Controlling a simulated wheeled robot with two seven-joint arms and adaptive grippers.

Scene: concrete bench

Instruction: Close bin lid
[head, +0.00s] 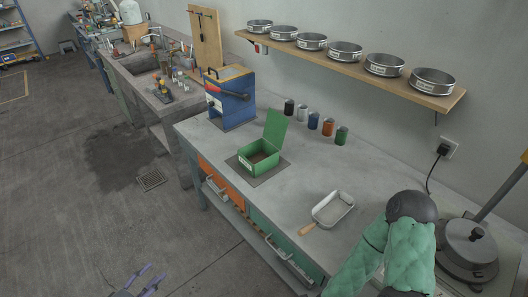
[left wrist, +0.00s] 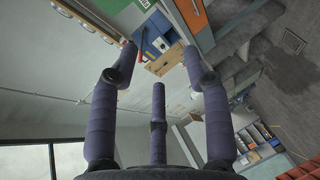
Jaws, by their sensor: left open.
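The bin (head: 266,169) is a small green box with a pale label, standing on a dark square on the bench. Its green lid (head: 276,127) stands up, raised from the rear edge, so the bin is open at the top. My left gripper (head: 138,281) shows its purple fingertips at the bottom edge of the head view, over the floor, in front of the bench and well away from the bin. In the left wrist view its purple fingers (left wrist: 160,65) are spread with nothing between them. My right gripper is out of view.
A blue machine (head: 232,104) stands left of the bin, and several small jars (head: 313,120) stand behind it. A metal scoop (head: 332,209) with a wooden handle lies to the right. Drawer handles (head: 287,258) jut from the bench front. The bench around the bin is clear.

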